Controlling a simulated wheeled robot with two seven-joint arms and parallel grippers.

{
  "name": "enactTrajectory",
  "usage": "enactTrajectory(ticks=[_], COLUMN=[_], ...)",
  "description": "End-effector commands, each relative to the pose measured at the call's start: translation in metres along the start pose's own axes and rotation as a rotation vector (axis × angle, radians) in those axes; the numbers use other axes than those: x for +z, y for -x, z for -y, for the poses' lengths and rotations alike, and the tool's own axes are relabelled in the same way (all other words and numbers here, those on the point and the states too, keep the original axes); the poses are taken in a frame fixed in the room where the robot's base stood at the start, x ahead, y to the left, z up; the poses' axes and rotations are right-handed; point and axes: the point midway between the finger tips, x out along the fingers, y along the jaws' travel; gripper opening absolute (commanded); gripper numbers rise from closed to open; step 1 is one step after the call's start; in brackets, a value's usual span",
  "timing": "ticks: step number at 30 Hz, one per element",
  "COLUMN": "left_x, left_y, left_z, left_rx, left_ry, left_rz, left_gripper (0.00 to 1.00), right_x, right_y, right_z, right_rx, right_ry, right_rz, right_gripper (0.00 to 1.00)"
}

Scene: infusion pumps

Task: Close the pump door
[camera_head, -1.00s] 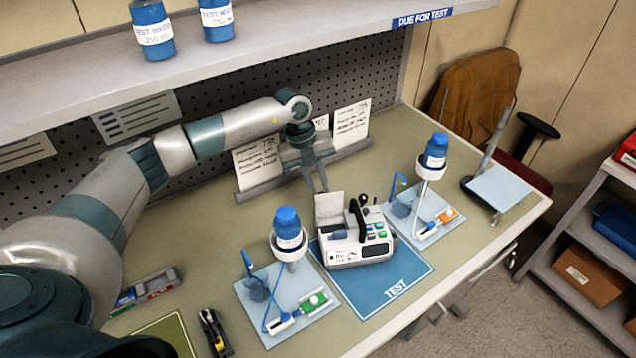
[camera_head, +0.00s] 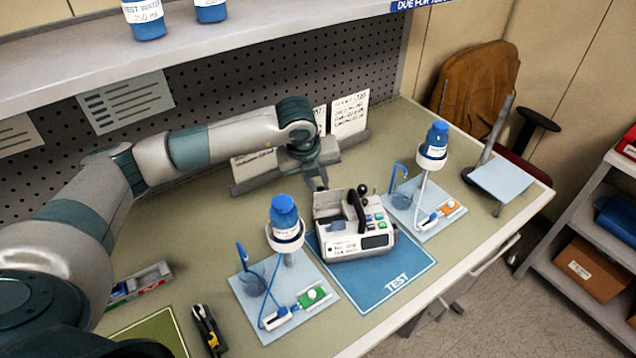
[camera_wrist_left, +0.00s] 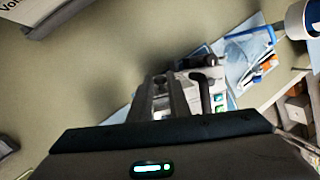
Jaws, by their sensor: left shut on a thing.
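The white infusion pump (camera_head: 345,246) stands on the blue TEST mat (camera_head: 398,292) near the middle of the bench, with a dark handle and coloured keys on top. Its door (camera_head: 327,199) is a pale panel at the left rear of the pump, not flat against the body. My left gripper (camera_head: 318,185) reaches down from behind, its fingers together at the door's upper edge. In the left wrist view the fingers (camera_wrist_left: 165,100) cover much of the pump (camera_wrist_left: 200,90), and the door between them is hidden. My right gripper is not in view.
Blue-capped bottles on stands rise from pale trays left (camera_head: 285,212) and right (camera_head: 433,143) of the pump, close beside it. Printed cards (camera_head: 349,112) stand in a holder behind it. A shelf (camera_head: 230,45) overhangs the bench. Pliers (camera_head: 208,330) lie at front left.

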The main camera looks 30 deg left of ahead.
Motion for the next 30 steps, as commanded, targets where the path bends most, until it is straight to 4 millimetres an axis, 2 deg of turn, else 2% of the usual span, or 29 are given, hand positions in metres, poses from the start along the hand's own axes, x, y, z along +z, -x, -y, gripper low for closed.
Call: enactTrajectory(ticks=[3, 4, 6, 20, 26, 30], left_x=[0.000, 0.000, 0.000, 0.000, 0.000, 0.001], left_y=[0.000, 0.000, 0.000, 0.004, 0.023, 0.046], left_z=[0.001, 0.001, 0.000, 0.000, 0.000, 0.000], left_rx=[-0.001, -0.001, -0.001, 0.000, -0.003, -0.003], left_ry=[-0.001, -0.001, -0.001, -0.001, -0.001, 0.000], left_rz=[-0.001, -0.001, -0.001, 0.000, 0.001, 0.003], left_gripper=[0.00, 0.21, 0.35, 0.35, 0.35, 0.35], right_x=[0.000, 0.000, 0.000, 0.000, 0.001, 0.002], right_y=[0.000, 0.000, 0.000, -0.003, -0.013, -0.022], right_z=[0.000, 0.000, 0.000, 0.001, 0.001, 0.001], right_rx=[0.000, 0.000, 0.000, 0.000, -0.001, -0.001], right_ry=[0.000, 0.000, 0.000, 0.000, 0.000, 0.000], right_rz=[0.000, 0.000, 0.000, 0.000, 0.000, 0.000], right_gripper=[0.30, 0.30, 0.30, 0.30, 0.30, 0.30])
